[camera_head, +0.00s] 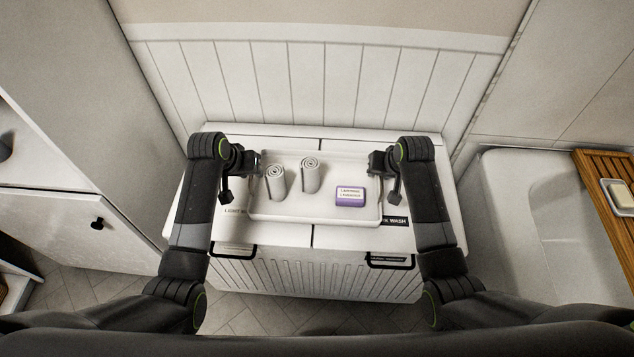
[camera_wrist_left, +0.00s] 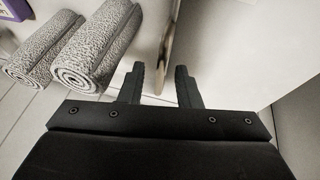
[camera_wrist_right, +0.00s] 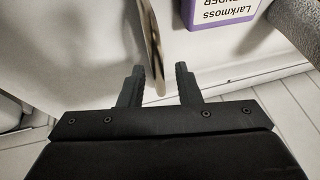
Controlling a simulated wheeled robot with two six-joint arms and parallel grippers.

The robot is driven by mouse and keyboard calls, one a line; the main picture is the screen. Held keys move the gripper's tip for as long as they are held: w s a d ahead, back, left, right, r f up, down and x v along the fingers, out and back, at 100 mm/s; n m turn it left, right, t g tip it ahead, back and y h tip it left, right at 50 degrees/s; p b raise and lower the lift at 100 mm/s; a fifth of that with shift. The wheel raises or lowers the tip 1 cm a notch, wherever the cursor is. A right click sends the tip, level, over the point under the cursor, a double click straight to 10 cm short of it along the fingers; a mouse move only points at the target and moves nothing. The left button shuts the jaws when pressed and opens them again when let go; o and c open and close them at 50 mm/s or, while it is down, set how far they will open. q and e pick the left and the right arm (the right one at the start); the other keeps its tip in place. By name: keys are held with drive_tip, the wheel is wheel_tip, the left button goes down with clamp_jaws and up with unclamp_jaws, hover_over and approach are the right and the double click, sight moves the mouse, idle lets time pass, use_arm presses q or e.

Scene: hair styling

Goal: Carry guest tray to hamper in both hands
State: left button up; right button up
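The white guest tray (camera_head: 318,212) is level on top of the white hamper (camera_head: 320,275), over its two lids; whether it fully rests there is hard to tell. It carries two grey rolled towels (camera_head: 276,182) (camera_head: 311,175) and a purple-and-white soap box (camera_head: 350,196). My left gripper (camera_head: 256,163) is at the tray's left end and my right gripper (camera_head: 377,162) at its right end. In the left wrist view the fingers (camera_wrist_left: 160,84) stand apart with the tray's thin end edge between them. The right wrist view shows the same, with fingers (camera_wrist_right: 160,84) apart around the edge.
The hamper lids bear wash labels (camera_head: 395,221), partly covered by the tray. A panelled wall (camera_head: 320,80) stands close behind. A cabinet (camera_head: 70,225) is at the left. A bathtub (camera_head: 530,220) with a wooden board (camera_head: 605,190) is at the right.

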drive_tip(key=shift+s+r, duration=0.15)
drive_tip(key=shift+r, duration=0.3)
use_arm(q)
drive_tip(key=v, duration=0.9)
drive_tip(key=shift+r, duration=0.3)
use_arm(e)
drive_tip(key=v, duration=1.1)
use_arm(q)
drive_tip(key=shift+s+a, duration=0.15)
use_arm(e)
drive_tip(key=shift+s, duration=0.1)
